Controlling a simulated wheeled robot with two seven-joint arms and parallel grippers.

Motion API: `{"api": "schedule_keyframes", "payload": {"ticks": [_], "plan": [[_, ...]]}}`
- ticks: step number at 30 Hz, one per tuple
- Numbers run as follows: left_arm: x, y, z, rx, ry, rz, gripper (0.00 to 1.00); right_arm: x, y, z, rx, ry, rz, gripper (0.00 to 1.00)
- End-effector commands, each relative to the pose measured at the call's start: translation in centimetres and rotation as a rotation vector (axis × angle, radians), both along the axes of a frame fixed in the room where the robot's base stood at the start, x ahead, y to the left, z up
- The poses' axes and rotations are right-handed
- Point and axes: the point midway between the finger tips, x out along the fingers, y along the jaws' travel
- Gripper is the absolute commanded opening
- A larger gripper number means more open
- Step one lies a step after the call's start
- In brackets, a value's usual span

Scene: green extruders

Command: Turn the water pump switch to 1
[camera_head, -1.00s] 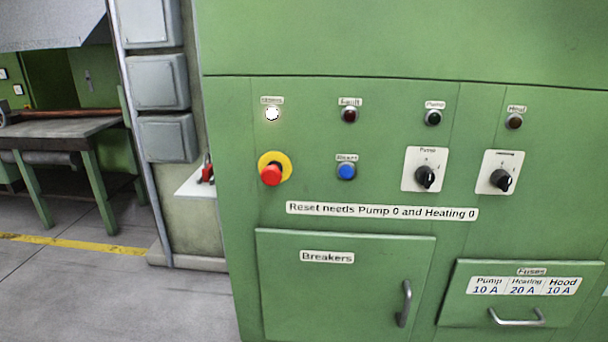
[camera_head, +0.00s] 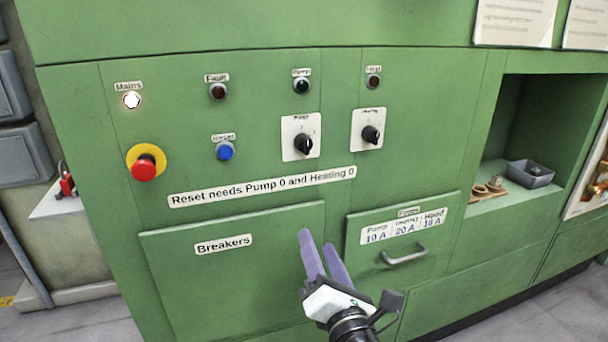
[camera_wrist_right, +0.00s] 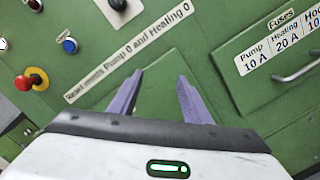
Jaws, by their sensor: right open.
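The pump switch (camera_head: 303,144) is a black rotary knob on a white plate labelled Pump, on the green cabinet front. In the right wrist view, part of a switch at the top edge (camera_wrist_right: 118,5) shows, cut off by the frame. My right gripper (camera_head: 317,240) is open and empty, with purple fingers pointing up at the panel, below the pump switch and in front of the breaker door. In the right wrist view its fingers (camera_wrist_right: 158,88) stand apart below the "Reset needs Pump 0 and Heating 0" label. My left gripper is not in view.
The heating switch (camera_head: 370,134) is right of the pump switch. The blue reset button (camera_head: 225,151) and red emergency stop (camera_head: 145,166) are to the left. The fuse drawer handle (camera_head: 404,255) sticks out right of my gripper. An alcove holds a grey tray (camera_head: 530,174).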

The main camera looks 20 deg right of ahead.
Motion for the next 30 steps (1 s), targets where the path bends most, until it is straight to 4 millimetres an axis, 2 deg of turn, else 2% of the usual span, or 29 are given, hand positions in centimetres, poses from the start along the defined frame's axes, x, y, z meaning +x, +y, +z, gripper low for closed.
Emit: {"api": "schedule_keyframes", "payload": {"ticks": [1,3,7,11,24,30], "plan": [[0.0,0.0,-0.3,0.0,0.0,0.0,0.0,0.6,0.1,3.6,-0.159,-0.087,-0.027,0.44],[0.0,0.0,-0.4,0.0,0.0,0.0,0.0,0.8,0.2,7.2,-0.336,-0.171,-0.078,0.44],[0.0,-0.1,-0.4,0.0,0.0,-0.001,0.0,0.7,0.3,11.0,-0.516,-0.256,-0.145,0.44],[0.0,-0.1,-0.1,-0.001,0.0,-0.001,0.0,1.6,0.2,12.4,-0.559,-0.275,-0.164,0.44],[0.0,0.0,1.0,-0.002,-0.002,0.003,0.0,8.5,-0.5,15.1,-0.553,-0.271,-0.162,0.44],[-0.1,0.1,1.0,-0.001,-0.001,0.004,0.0,9.9,-0.6,15.5,-0.551,-0.268,-0.161,0.44]]}}
